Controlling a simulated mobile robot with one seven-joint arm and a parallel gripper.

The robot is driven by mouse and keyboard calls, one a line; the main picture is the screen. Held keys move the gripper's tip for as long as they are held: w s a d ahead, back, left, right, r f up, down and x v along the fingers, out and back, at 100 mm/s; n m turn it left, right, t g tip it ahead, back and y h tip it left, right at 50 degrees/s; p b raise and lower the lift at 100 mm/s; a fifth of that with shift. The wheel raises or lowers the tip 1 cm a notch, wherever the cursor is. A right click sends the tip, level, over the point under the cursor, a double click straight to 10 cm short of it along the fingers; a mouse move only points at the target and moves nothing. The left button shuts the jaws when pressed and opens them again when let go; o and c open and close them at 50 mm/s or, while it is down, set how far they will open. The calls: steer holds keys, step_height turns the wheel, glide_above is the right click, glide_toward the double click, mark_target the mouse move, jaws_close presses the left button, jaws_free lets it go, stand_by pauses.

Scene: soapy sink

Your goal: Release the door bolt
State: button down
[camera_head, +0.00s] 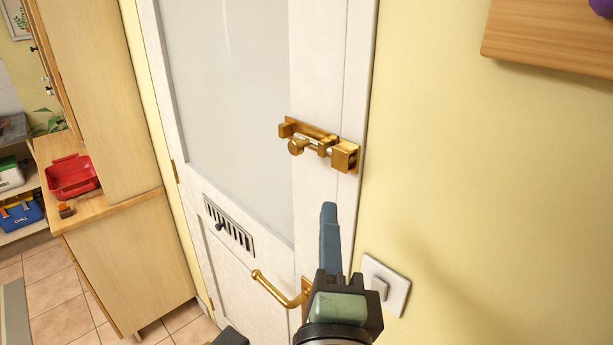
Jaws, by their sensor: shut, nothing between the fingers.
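The brass door bolt (318,145) is mounted on the right side of the white door (308,80), near the door's edge. Its round knob (296,147) sticks out at the left part of the bolt, and a square brass keeper block (344,156) sits at the right end over the frame. My gripper (329,208) points upward below the bolt, apart from it. Its fingers are shut and hold nothing. The gripper body hides part of the lower door and the base of the handle.
A brass lever handle (278,290) sits lower on the door, left of my gripper. A white light switch (384,286) is on the yellow wall to the right. A wooden shelf (555,38) juts out at upper right. A wooden cabinet (128,260) with a red container (72,178) stands left.

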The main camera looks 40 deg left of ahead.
mark_target(306, 148)
steer(key=p+x, duration=0.2)
steer(key=x, duration=0.1)
steer(key=s+a+p+x, duration=0.1)
steer(key=x, duration=0.2)
steer(key=p+x, duration=0.2)
steer(key=x, duration=0.2)
steer(key=shift+s+a+r+p, duration=0.2)
steer(key=shift+s+r+p, duration=0.05)
steer(key=shift+r+p, duration=0.1)
steer(key=shift+a+f, duration=0.1)
steer(key=shift+a, duration=0.4)
steer(key=shift+a, duration=0.1)
